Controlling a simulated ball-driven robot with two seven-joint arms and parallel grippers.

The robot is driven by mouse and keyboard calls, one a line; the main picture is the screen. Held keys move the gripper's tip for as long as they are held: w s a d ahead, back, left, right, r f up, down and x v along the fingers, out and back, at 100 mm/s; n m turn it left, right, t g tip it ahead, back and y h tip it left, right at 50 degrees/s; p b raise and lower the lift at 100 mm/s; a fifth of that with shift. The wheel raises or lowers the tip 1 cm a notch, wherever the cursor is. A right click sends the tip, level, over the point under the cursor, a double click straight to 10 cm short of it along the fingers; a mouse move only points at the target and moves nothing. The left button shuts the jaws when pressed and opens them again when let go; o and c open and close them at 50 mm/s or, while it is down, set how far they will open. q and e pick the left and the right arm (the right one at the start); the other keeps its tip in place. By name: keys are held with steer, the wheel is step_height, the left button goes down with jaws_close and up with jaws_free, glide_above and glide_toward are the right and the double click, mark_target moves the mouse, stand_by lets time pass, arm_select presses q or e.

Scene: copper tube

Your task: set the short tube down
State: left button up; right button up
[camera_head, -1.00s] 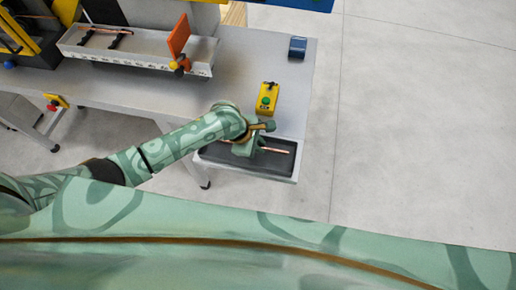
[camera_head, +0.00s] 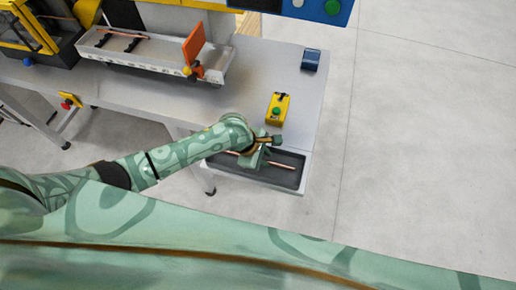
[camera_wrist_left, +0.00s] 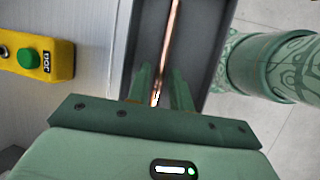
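The short copper tube (camera_head: 283,165) lies in the dark tray (camera_head: 225,167) at the near right end of the table. In the head view it shows on both sides of my left gripper (camera_head: 250,161). In the left wrist view the tube (camera_wrist_left: 171,40) runs along the tray floor (camera_wrist_left: 200,45) and passes between my two fingers (camera_wrist_left: 160,92). The fingers stand apart with a gap beside the tube, so the gripper is open around or just above it. The tube's near end is hidden by the gripper body. My right gripper is not in view.
A yellow box with a green button (camera_head: 278,109) stands just behind the tray; it also shows in the left wrist view (camera_wrist_left: 40,57). A blue object (camera_head: 311,60) sits farther back. A long grey fixture with an orange plate (camera_head: 194,45) stands at the back left.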

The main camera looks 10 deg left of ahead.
arm_select(q)
steer(key=p+v, duration=0.3)
steer(key=v, duration=0.8)
